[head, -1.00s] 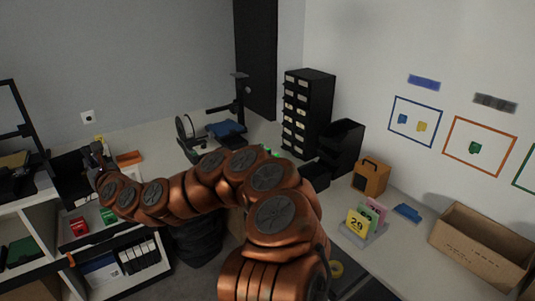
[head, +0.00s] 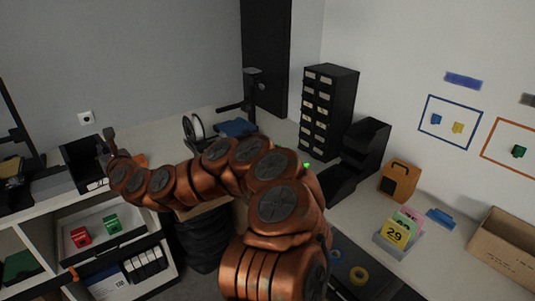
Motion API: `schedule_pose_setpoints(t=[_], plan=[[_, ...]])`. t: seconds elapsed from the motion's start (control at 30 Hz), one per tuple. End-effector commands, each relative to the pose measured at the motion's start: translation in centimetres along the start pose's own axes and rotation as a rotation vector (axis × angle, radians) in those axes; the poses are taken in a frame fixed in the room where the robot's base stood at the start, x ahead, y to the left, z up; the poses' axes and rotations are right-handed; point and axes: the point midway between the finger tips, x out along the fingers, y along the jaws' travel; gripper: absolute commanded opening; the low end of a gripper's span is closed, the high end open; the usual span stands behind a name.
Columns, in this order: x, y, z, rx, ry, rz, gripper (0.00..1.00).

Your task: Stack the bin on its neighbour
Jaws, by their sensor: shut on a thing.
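A black open bin (head: 82,172) is at the far left, at the shelf top's level in the picture. My gripper (head: 106,150) is at its right side, shut on its edge; the fingertips are small and partly hidden by the bin and my wrist. Another dark bin-like box (head: 22,192) stands left of it on the shelf top. I cannot tell whether the held bin touches the surface or is just above it. Two more black open bins, a taller one (head: 364,148) and a lower one (head: 333,184), stand on the right-hand bench by the drawer cabinet.
The shelf unit below the held bin holds a tray with a red box (head: 80,237) and a green box (head: 112,224). A black drawer cabinet (head: 328,110), wooden carrier (head: 398,181), number cards (head: 396,233) and carton (head: 505,247) stand on the bench.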

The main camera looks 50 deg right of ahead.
Motion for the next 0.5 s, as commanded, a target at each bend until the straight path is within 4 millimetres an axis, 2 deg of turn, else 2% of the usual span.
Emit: schedule_pose_setpoints(t=[0.17, 0.27, 0.5], plan=[[0.3, -4.4, -1.5, -0.002, 0.000, -0.090, 0.00], [0.3, -7.7, -2.3, -0.004, 0.000, -0.157, 0.00], [-0.8, -17.1, -4.2, -0.004, 0.002, -0.343, 0.00]])
